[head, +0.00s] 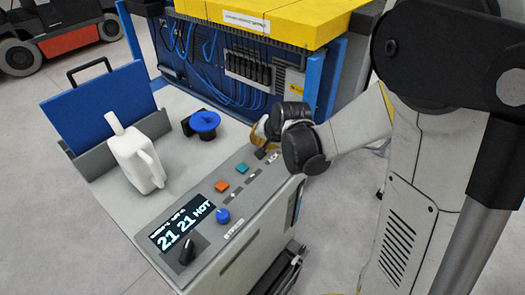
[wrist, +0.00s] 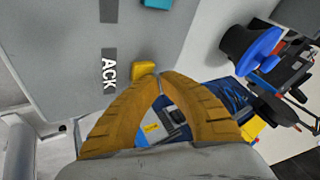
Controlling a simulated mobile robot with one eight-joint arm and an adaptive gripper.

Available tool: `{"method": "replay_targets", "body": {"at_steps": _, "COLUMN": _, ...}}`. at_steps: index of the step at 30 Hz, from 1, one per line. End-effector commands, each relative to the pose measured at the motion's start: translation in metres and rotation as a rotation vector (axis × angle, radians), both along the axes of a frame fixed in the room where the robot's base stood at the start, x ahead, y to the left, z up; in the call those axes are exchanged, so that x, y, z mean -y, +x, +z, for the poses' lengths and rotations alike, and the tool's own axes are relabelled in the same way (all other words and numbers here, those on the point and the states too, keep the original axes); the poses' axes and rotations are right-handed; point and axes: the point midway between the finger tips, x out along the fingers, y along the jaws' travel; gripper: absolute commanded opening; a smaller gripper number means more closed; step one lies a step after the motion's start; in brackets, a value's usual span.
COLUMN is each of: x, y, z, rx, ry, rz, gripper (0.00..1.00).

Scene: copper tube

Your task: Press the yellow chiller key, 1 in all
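The yellow key (wrist: 143,69) shows in the wrist view on the grey panel, beside the label "ACK". My gripper (wrist: 161,76) has its two orange-brown fingers arched together with the tips meeting, and nothing shows between them. The tips are right beside the key in that view; I cannot tell whether they touch it. In the head view my gripper (head: 262,141) is at the far right end of the panel, and the yellow key cannot be made out there.
A white jug (head: 137,160) and a blue handwheel (head: 205,122) stand behind. A blue-and-yellow cabinet (head: 240,65) stands beyond.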

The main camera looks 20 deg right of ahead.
Motion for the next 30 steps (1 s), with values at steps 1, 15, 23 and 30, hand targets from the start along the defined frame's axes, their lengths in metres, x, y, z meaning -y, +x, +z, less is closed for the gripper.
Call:
{"method": "replay_targets", "body": {"at_steps": 1, "x": 0.0, "y": 0.0001, "z": -0.0003, "rx": 0.0, "ry": 0.0, "rz": 0.0, "gripper": 0.0}}
{"method": "replay_targets", "body": {"at_steps": 15, "x": 0.0, "y": 0.0, "z": -0.0019, "rx": 0.0, "ry": 0.0, "rz": 0.0, "gripper": 0.0}}
{"method": "replay_targets", "body": {"at_steps": 23, "x": 0.0, "y": 0.0, "z": -0.0051, "rx": 0.0, "ry": 0.0, "rz": 0.0, "gripper": 0.0}}
{"method": "replay_targets", "body": {"at_steps": 30, "x": -0.0001, "y": 0.0, "z": -0.008, "rx": 0.0, "ry": 0.0, "rz": 0.0, "gripper": 0.0}}
